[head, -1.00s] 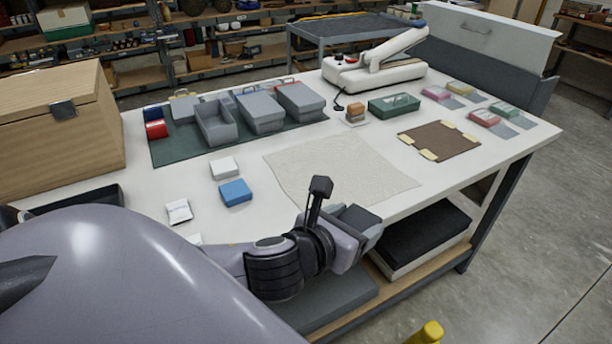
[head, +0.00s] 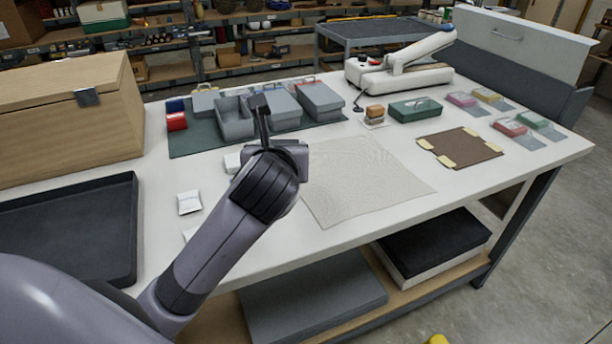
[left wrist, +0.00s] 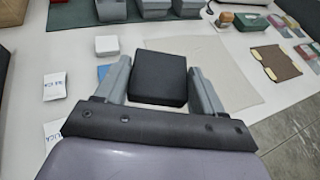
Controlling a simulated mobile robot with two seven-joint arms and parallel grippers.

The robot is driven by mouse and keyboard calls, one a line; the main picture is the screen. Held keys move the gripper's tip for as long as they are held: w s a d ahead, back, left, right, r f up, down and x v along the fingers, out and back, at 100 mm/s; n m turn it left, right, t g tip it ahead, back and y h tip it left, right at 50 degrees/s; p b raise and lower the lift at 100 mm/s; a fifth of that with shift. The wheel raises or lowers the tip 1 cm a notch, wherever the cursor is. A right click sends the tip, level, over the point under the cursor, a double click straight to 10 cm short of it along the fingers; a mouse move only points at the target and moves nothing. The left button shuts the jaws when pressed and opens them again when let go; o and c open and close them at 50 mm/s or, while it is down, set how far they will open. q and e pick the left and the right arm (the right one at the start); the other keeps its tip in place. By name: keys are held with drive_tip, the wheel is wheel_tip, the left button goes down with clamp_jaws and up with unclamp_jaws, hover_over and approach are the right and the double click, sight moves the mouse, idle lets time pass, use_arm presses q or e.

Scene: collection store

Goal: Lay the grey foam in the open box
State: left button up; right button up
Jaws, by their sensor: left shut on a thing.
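My left gripper (head: 288,150) is over the table's left-middle part, raised above the surface. In the left wrist view my left gripper (left wrist: 162,82) has a dark grey block (left wrist: 158,80), seemingly the grey foam, between its two fingers. In the head view the wrist hides this block. The open grey box (head: 233,120) stands on the dark green mat (head: 190,142), beyond the gripper and apart from it. Part of the open box shows at the top of the left wrist view (left wrist: 111,12). My right gripper is not in view.
Closed grey boxes (head: 320,98) stand right of the open box. A red box (head: 176,121) is at its left. A beige cloth (head: 365,190) lies mid-table. A black tray (head: 125,225) and wooden chest (head: 60,120) occupy the left. White packets (head: 189,202) lie near the front.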

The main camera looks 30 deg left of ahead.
sight(280, 220)
use_arm(q)
drive_tip(key=r+n+y, duration=0.1)
drive_tip(key=a+r+n+g+y, duration=0.1)
drive_tip(key=r+n+g+y, duration=0.1)
drive_tip(key=shift+w+a+b, duration=0.3)
drive_tip(key=shift+w+b, duration=0.05)
drive_tip(key=shift+w, duration=0.05)
drive_tip(key=shift+s+r+n+g+y, duration=0.15)
drive_tip(key=shift+r+n+g+y, duration=0.45)
drive_tip(key=shift+n, duration=0.1)
wheel_tip(280, 220, down, 20)
drive_tip(key=b, duration=0.3)
drive_tip(key=shift+b, duration=0.4)
drive_tip(key=o, duration=0.6)
drive_tip(key=shift+f, duration=0.1)
drive_tip(key=o, duration=0.4)
